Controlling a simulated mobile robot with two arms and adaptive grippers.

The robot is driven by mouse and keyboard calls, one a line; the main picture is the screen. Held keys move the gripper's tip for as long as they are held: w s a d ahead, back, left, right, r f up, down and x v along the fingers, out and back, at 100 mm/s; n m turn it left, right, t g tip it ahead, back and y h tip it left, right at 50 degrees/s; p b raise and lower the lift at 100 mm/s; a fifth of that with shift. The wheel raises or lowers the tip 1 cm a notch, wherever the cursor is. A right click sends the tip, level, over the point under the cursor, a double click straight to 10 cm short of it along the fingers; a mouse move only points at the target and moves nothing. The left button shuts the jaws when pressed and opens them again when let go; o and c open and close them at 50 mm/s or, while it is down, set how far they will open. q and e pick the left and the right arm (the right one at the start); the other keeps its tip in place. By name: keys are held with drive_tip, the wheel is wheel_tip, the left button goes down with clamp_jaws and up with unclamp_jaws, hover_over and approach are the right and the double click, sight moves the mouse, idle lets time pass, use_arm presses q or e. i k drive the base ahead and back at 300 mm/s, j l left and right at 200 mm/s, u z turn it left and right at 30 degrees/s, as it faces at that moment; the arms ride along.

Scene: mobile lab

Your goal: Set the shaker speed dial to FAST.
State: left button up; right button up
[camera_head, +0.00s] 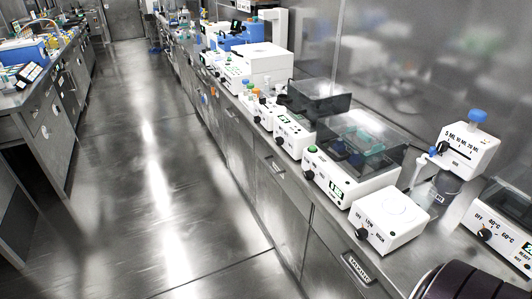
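Several white devices with black dials stand along the bench on the right. No FAST mark is legible, so I cannot tell for sure which one is the shaker. One device with a clear lid (384,139) has a green button, a lit display and a black dial (308,175) on its front. Behind it is a white device (294,134) with a front dial (280,141) and small marks too fine to read. Farther back, a small white unit (267,110) holding coloured-capped tubes also has a dial. Neither of my grippers is in view.
Nearer stand a white box marked OFF, LOW, HIGH (390,214), a blue-topped dispenser (467,150) and a device marked 40°C and 60°C (497,230). A wide metal floor aisle (150,170) is clear. A cluttered bench (38,92) runs along the left.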

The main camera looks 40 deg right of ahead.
sight(309, 175)
drive_tip(key=i+j+z, duration=0.1)
drive_tip(key=i+z, duration=0.25)
drive_tip(key=i+j+z, duration=0.25)
drive_tip(key=i+z, duration=0.15)
drive_tip(key=i, duration=0.2)
drive_tip(key=i+j+z, duration=0.35)
drive_tip(key=i, duration=0.05)
